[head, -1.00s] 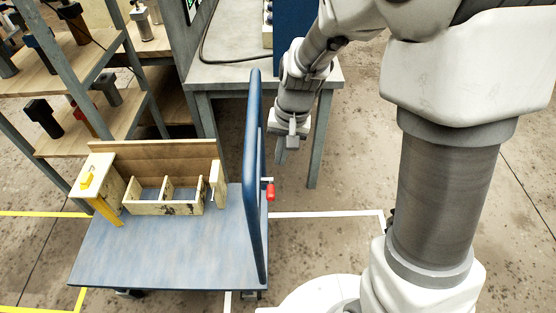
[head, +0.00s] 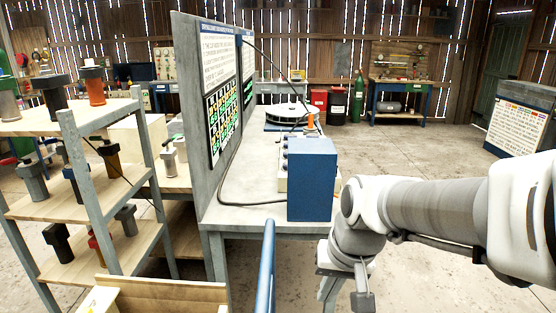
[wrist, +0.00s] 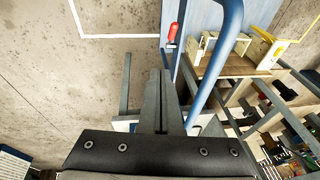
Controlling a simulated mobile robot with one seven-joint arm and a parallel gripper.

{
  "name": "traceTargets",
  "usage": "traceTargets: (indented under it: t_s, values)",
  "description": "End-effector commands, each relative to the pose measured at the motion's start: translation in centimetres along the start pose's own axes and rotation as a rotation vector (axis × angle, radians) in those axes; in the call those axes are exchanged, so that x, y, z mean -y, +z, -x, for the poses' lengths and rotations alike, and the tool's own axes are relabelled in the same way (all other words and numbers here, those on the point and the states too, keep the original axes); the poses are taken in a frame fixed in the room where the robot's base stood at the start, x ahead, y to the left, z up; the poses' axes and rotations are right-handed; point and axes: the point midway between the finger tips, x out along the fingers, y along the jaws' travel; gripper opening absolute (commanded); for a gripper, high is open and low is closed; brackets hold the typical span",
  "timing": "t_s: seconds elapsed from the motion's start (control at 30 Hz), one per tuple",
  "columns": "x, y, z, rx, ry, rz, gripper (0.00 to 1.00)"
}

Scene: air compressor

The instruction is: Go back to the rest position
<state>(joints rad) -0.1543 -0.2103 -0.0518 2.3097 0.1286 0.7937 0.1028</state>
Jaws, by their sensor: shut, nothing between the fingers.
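My gripper (head: 362,302) hangs at the bottom of the head view, to the right of the blue cart handle (head: 267,270). In the wrist view its two grey fingers (wrist: 158,76) are together, with nothing between them. They point over bare floor beside the cart. The cart's blue handle also shows in the wrist view (wrist: 229,42), right of the fingers and apart from them. A small red part (wrist: 172,32) is by the cart's edge, beyond the fingertips.
A bench (head: 230,222) with a blue box (head: 312,180) stands ahead. A shelf rack (head: 85,190) with several dark parts is at left. Open concrete floor (head: 430,165) lies ahead and right.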

Motion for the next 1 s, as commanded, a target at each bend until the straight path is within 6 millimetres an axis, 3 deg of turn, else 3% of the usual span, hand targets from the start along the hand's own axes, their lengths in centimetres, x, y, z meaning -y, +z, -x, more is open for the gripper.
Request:
traceTargets:
  t_s: [0.1, 0.43, 0.7, 1.0]
  values:
    - [-1.0, 1.1, 3.4, -0.062, 0.011, 0.025, 0.0]
    - [-3.6, 5.0, 9.5, -0.204, 0.076, 0.088, 0.0]
    - [-4.7, 6.7, 11.1, -0.255, 0.114, 0.109, 0.0]
    - [-4.7, 6.8, 11.1, -0.256, 0.116, 0.11, 0.0]
